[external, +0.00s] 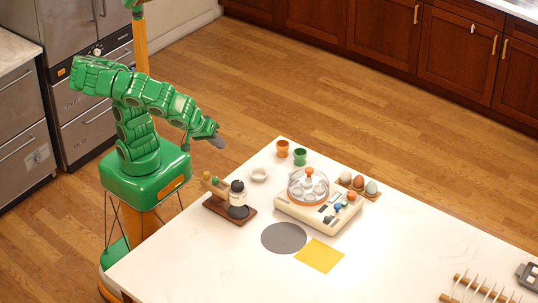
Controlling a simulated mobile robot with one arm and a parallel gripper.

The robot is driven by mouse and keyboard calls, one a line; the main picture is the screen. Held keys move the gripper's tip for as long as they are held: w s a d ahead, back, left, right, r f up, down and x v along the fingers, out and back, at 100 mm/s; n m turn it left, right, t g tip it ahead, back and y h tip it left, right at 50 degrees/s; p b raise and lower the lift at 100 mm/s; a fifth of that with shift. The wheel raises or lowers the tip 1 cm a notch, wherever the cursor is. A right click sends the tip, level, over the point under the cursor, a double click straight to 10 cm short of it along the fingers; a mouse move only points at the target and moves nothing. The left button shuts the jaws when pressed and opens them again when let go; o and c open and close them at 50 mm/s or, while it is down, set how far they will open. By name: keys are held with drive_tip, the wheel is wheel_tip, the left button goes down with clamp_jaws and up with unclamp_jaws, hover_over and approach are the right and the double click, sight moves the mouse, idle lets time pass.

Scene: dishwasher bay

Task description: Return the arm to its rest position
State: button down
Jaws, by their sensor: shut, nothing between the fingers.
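My green arm stands at the left end of the white counter, bent over at the top and reaching to the right. My gripper (217,141) is shut and empty. It hangs in the air near the counter's far left corner, apart from everything on the counter. An egg cooker (310,201) with a clear dome and orange knob stands on the counter, to the right of and below my gripper in the picture.
A wooden stand with a dark bottle (238,199), a small white bowl (259,174), an orange cup (282,148), a green cup (300,157) and an egg tray (358,186) surround the cooker. A grey disc (284,237) and yellow square (319,255) lie in front. A rack (470,290) stands at the right.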

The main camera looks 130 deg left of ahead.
idle(0.4)
drive_tip(key=s+d+f+m+g+h, duration=0.1)
drive_tip(key=s+d+m+g+h, duration=0.1)
drive_tip(key=s+m, duration=0.8)
drive_tip(key=s+d+f+m+g+h, duration=0.1)
drive_tip(key=s+d+m+g+h, duration=0.1)
drive_tip(key=s+m, duration=0.9)
drive_tip(key=shift+d+f+g+h, duration=0.4)
drive_tip(key=shift+g+h, duration=0.4)
drive_tip(key=shift+h, duration=0.4)
